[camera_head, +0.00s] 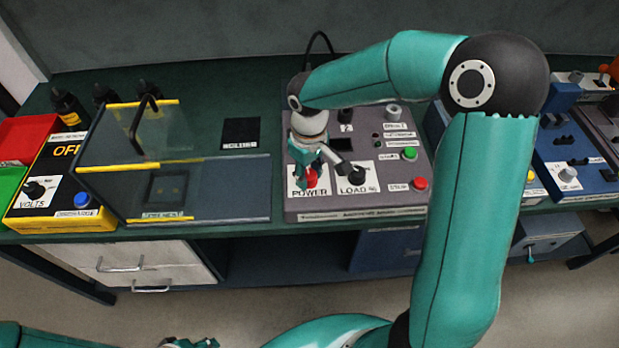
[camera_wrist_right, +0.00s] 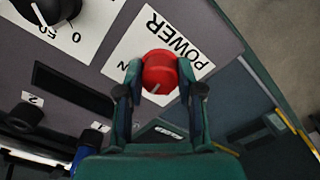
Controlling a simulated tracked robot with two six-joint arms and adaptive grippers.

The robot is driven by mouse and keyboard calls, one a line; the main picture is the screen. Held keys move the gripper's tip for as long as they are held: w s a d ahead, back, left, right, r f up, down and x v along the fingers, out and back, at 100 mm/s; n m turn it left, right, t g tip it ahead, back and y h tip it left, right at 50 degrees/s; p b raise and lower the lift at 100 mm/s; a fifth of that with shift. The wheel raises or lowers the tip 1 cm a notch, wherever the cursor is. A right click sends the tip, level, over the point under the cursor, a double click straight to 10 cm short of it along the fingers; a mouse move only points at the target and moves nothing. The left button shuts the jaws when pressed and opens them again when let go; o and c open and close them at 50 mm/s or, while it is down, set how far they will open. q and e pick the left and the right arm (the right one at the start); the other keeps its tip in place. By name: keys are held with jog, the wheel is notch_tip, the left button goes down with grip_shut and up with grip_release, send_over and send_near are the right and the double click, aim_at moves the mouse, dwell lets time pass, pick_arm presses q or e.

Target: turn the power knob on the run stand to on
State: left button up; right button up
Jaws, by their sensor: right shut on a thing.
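The red power knob (camera_head: 311,178) sits on the white POWER label of the grey run stand (camera_head: 395,204) in the head view. My right gripper (camera_head: 309,175) reaches down over it. In the right wrist view the knob (camera_wrist_right: 160,69) is between the two fingers of my right gripper (camera_wrist_right: 160,78), which is shut on it. The knob's short white mark points toward the bottom of that view, slightly left. An N shows on the label left of the knob; the rest of the position markings is hidden. My left gripper (camera_head: 190,343) shows only in part at the bottom edge.
The black LOAD % knob (camera_head: 355,174) is just right of the power knob. Green (camera_head: 410,153) and red (camera_head: 420,184) buttons are further right. A clear guarded box (camera_head: 150,150) with yellow edges stands to the left. My right arm covers the stand's right side.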

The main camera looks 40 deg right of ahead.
aim_at(310, 174)
jog(key=m+b, duration=0.3)
jog(key=m, duration=0.2)
jog(key=shift+f+m, duration=0.1)
jog(key=shift+m, duration=0.2)
jog(key=m+b, duration=0.1)
jog(key=m, duration=0.4)
jog(key=shift+b, duration=0.4)
jog(key=o, duration=1.2)
jog(key=shift+c, duration=0.2)
notch_tip(310, 174, up, 12)
jog(key=shift+s, duration=0.1)
